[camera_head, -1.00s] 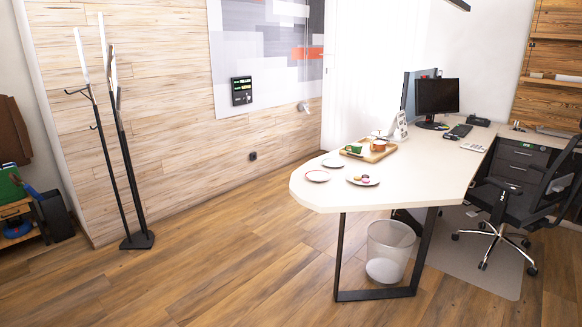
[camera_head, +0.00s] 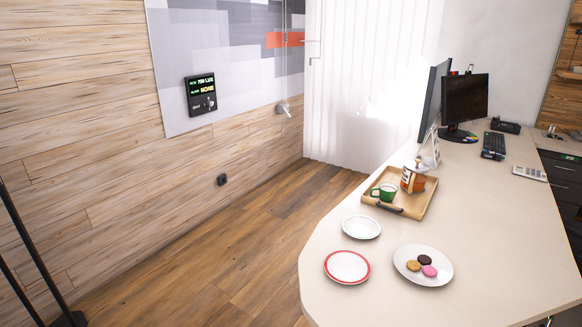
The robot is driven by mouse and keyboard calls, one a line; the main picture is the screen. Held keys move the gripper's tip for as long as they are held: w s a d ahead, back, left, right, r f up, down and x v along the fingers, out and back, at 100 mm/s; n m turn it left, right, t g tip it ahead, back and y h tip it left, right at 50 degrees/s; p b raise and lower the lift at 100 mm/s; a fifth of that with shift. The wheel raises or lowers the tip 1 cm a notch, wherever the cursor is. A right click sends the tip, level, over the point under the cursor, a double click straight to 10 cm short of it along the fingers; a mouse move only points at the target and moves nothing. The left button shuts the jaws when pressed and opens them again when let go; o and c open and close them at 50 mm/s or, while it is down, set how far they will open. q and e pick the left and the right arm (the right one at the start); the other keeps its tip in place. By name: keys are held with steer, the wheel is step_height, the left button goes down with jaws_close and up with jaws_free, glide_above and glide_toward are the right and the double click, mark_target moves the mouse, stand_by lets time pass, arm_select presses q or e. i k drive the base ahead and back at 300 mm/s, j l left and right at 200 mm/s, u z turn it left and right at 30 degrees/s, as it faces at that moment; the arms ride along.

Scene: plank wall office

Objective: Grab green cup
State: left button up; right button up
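The green cup (camera_head: 386,192) stands upright on a wooden tray (camera_head: 414,208) on the white desk. Its handle points left. The tray has dark handles, and an orange-brown pot (camera_head: 413,181) stands on it to the right of the cup. Neither of my grippers shows in the head view.
On the desk (camera_head: 480,240), a white saucer (camera_head: 361,227), a red-rimmed plate (camera_head: 347,267) and a plate of macarons (camera_head: 423,265) stand in front of the tray. The floor (camera_head: 230,255) left of the desk is clear. A coat stand (camera_head: 30,250) is at far left.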

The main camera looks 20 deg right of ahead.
mark_target(383, 194)
steer(key=i+u, duration=0.15)
steer(key=i, duration=1.05)
steer(key=i+z, duration=0.35)
steer(key=i+j+z, duration=0.1)
steer(key=z, duration=0.25)
steer(key=i+j+z, duration=0.35)
steer(key=k+l, duration=0.05)
steer(key=k, duration=0.05)
